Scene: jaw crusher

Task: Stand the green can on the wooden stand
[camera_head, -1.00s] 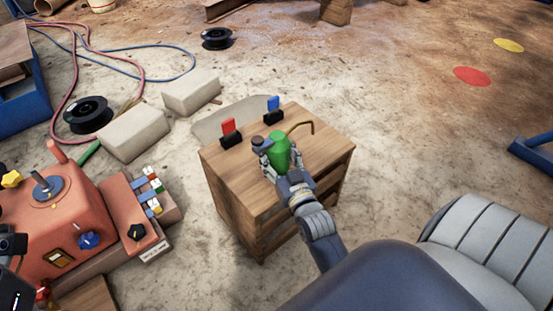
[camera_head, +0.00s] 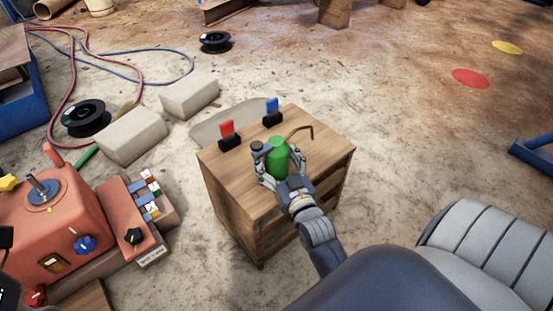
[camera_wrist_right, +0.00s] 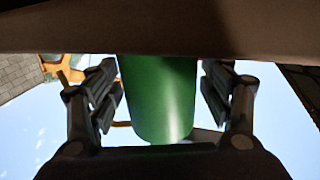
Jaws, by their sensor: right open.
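In the right wrist view the can (camera_wrist_right: 160,100) is between the open fingers (camera_wrist_right: 160,92), with a narrow gap showing on each side. Only dark bits show at the left edge of the head view; I cannot tell whether they are my left gripper.
An orange control console (camera_head: 60,225) is at the left. Pale blocks (camera_head: 132,135) lie behind it.

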